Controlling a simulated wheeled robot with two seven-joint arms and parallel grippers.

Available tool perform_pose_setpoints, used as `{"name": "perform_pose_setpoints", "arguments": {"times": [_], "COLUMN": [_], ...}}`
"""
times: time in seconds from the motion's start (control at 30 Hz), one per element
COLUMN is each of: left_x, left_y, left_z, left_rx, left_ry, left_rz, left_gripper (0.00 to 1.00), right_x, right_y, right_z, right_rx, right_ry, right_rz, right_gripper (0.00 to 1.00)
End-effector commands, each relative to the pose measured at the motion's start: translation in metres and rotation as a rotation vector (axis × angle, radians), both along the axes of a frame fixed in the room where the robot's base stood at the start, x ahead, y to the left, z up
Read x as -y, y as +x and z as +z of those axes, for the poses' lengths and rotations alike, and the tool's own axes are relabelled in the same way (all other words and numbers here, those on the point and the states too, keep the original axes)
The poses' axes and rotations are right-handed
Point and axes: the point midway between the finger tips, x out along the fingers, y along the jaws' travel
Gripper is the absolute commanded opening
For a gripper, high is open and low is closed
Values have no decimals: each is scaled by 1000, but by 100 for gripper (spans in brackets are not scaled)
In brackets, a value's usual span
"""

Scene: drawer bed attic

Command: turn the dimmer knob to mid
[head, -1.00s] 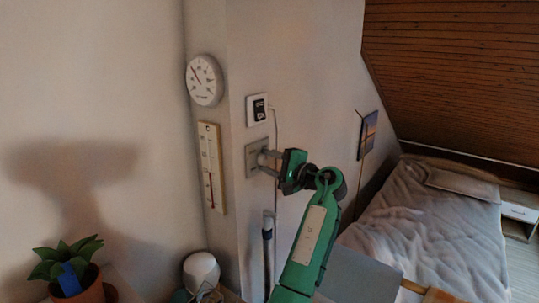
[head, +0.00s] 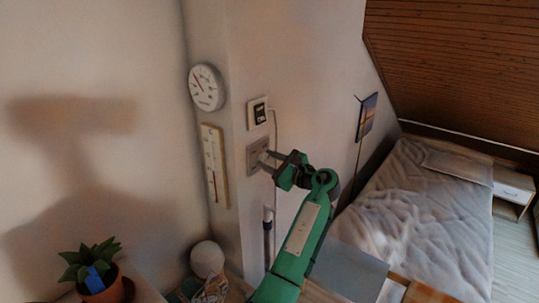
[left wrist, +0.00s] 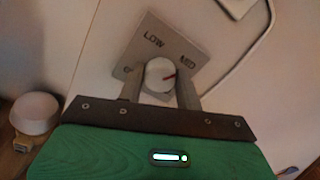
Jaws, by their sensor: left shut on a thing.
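The dimmer's grey wall plate (head: 252,153) is on the narrow wall face, under a small framed display. The round white knob (left wrist: 158,70) has a red pointer mark directed right, roughly towards MED. My left gripper (head: 266,161) is at the plate; in the left wrist view its fingers (left wrist: 160,88) stand either side of the knob, shut on it. In the head view the fingers mostly hide the knob. My right gripper is not in view.
A round dial (head: 206,87) and a thermometer (head: 214,165) hang left of the plate. A cable runs down beside the display (head: 258,112). Below are a white round object (head: 207,259) and a potted plant (head: 97,285). A bed (head: 415,215) stands at right.

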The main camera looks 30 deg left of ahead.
Motion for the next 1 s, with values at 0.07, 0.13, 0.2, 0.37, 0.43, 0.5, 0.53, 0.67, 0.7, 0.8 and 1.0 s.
{"name": "perform_pose_setpoints", "arguments": {"times": [0.07,0.13,0.2,0.37,0.43,0.5,0.53,0.67,0.7,0.8,1.0], "left_x": [0,0,0,0,0,0,0,0,0,0,0], "left_y": [0,0,0,0,0,0,0,0,0,0,0], "left_z": [0,0,0,-1,-1,-1,-1,-1,-1,-1,-2], "left_rx": [-55,-97,-134,-196,-213,-225,-230,-238,-239,-241,-240], "left_ry": [4,8,10,16,17,18,18,19,19,18,18], "left_rz": [-1,-1,0,-1,-1,-1,-1,0,0,-1,-1], "left_gripper": [12,12,12,12,12,12,12,12,12,12,37], "right_x": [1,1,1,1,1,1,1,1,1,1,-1], "right_y": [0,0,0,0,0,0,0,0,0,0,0], "right_z": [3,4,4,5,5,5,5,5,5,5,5], "right_rx": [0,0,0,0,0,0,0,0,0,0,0], "right_ry": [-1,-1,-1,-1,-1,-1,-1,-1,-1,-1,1], "right_rz": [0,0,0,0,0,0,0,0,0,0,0], "right_gripper": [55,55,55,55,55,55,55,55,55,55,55]}}
